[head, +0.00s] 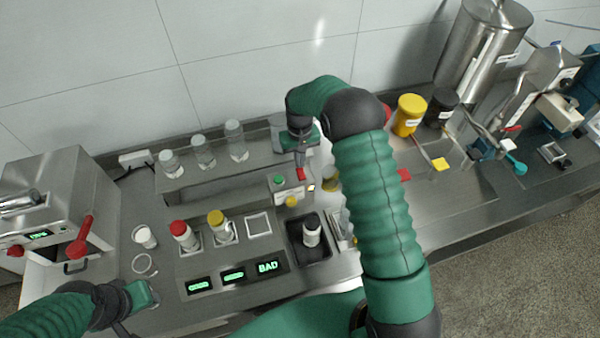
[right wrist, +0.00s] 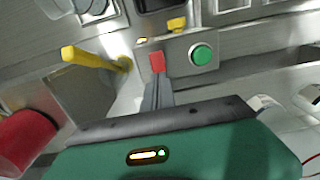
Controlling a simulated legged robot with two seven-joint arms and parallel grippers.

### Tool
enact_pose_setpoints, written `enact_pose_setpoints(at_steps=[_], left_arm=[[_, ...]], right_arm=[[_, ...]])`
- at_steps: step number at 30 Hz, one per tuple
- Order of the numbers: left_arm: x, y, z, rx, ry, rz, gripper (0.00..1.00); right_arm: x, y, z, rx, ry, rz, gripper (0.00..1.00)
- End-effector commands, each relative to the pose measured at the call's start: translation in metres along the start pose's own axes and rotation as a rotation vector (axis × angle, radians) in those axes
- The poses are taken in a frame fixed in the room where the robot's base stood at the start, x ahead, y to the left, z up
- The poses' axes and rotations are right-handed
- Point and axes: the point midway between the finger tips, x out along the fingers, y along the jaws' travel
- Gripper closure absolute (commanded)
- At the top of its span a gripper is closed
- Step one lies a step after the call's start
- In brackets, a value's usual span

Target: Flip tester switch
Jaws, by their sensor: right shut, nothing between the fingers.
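The tester's small grey box (head: 287,194) stands near the bench middle, with a green button (head: 279,180), a yellow knob (head: 292,202) and a small lit spot (head: 311,188). In the right wrist view the box (right wrist: 177,56) shows its green button (right wrist: 202,55). My right gripper (head: 300,165) is shut and empty, pointing down at the box. A red piece (right wrist: 157,62) is at its fingertips; I cannot tell whether it is the switch or whether they touch. My left gripper (head: 150,296) is at lower left; its fingers are unclear.
Several bottles stand behind and left of the box. A display panel (head: 233,275) reads "BAD" at its right. A white bottle (head: 312,236) stands in a black tray (head: 322,256). Yellow (head: 409,115) and black (head: 441,108) containers stand right of my right arm.

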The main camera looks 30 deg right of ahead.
Motion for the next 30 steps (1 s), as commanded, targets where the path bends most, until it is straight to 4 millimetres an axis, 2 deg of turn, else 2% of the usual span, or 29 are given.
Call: enact_pose_setpoints(at_steps=[30], left_arm=[[0.005,0.0,0.0012,0.0,0.0,0.0,0.64]], right_arm=[[0.0081,0.0,-0.0001,0.0,0.0,0.0,1.0]])
